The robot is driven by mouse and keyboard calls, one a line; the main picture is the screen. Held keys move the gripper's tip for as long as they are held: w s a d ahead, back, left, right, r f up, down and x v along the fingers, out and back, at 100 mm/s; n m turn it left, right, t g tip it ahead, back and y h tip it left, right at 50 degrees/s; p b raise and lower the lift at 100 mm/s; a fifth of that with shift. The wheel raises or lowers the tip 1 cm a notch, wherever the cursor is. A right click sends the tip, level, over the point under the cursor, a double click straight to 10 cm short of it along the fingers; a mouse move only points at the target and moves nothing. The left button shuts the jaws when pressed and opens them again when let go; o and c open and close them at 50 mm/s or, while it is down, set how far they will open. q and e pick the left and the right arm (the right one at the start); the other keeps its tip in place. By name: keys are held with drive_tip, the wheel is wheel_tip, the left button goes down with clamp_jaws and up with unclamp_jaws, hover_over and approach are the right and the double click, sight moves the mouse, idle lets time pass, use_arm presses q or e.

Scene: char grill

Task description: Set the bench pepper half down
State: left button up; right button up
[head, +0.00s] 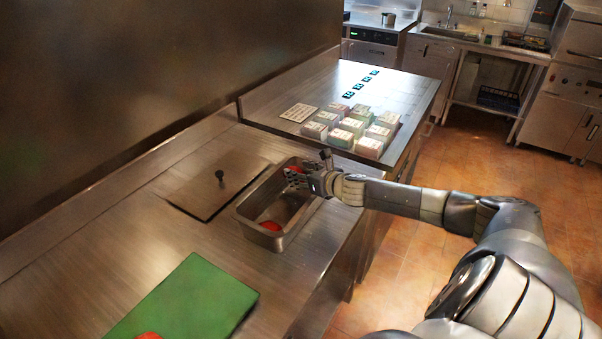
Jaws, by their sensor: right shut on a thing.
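My right gripper (304,180) reaches in from the right over the far end of a steel pan (249,226). It is shut on a red pepper half (295,169), mostly hidden by the fingers, at about the height of the pan's rim; I cannot tell whether it touches the pan. Another red piece (271,226) lies in the near end of the pan. A red piece (149,336) shows on the green board (190,297), cut off by the lower picture edge. My left gripper is out of view.
A flat steel lid (208,192) with a black knob lies left of the pan. Bare steel bench lies between pan and green board.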

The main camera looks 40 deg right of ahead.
drive_tip(key=shift+f, duration=0.2)
drive_tip(key=o, duration=1)
